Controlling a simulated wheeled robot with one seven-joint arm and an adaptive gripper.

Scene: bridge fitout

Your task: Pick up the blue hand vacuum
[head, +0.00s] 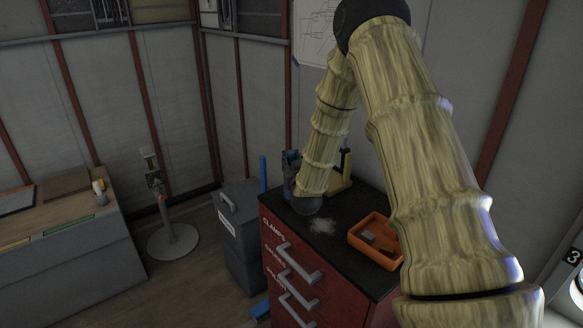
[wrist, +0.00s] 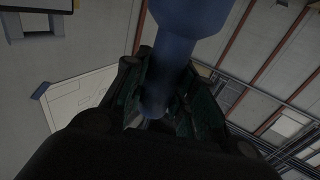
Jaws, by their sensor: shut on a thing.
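My gripper (wrist: 160,112) is shut on a blue thing, which I take to be the blue hand vacuum (wrist: 187,22). In the wrist view, its rounded blue body runs from between the dark fingers to the top edge and widens there. In the head view, my arm reaches over the dark-topped red cabinet (head: 276,232). A small bluish-grey shape shows beside the arm's far end at the cabinet's back left; I cannot tell how much of it is vacuum or gripper. My arm hides much of this spot.
Pale dust (head: 322,226) lies on the top. A grey bin (head: 238,222) stands left of the cabinet, and a round-based stand (head: 172,241) is farther left. A workbench (head: 70,255) is at far left.

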